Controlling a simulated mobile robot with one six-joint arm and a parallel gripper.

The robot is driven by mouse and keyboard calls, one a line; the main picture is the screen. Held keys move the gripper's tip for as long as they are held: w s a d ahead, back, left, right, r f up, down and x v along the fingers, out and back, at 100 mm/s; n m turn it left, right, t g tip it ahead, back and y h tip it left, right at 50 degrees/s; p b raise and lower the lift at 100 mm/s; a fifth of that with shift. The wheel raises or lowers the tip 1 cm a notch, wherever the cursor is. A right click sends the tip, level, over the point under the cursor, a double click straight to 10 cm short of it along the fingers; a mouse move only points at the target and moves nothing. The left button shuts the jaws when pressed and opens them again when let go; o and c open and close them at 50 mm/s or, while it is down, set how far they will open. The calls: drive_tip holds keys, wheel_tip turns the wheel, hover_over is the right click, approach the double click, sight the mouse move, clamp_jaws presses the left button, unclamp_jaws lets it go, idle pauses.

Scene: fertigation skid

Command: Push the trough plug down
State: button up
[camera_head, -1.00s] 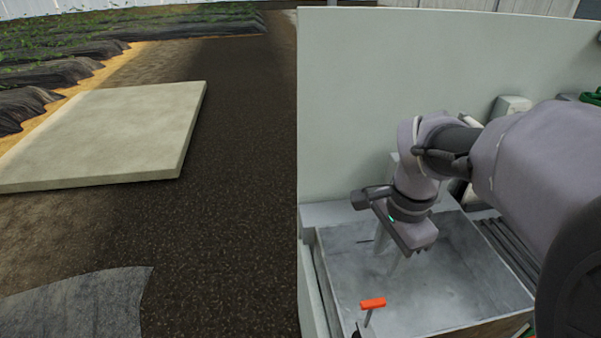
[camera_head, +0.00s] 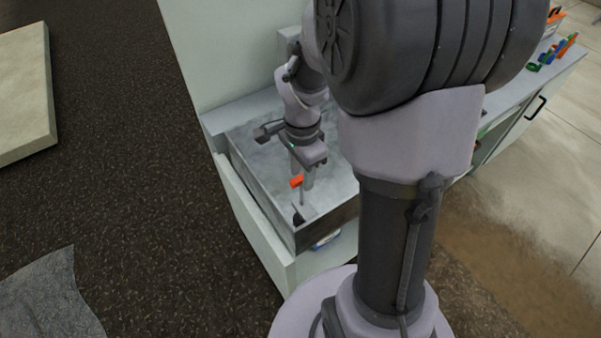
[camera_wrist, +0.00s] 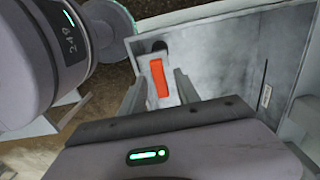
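The trough (camera_head: 262,181) is a grey open metal basin at the middle of the head view. The trough plug shows an orange bar handle (camera_head: 296,181) on a thin upright stem, with a dark base (camera_head: 298,216) near the trough's front corner. My gripper (camera_head: 302,178) points down at the handle. In the wrist view the orange handle (camera_wrist: 159,78) lies between the two fingers of my gripper (camera_wrist: 162,80), with a gap on each side. The fingers are open. The dark base (camera_wrist: 159,46) shows just beyond the handle. I cannot tell the exact height of the fingertips against the handle.
A pale panel (camera_head: 215,50) rises behind the trough. A counter (camera_head: 508,100) with coloured small items (camera_head: 553,55) and a cabinet handle (camera_head: 535,108) stands at the right. A pale slab (camera_head: 25,95) lies on the dark ground at the left, where the floor is open.

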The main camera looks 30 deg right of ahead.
clamp_jaws()
idle(1.4)
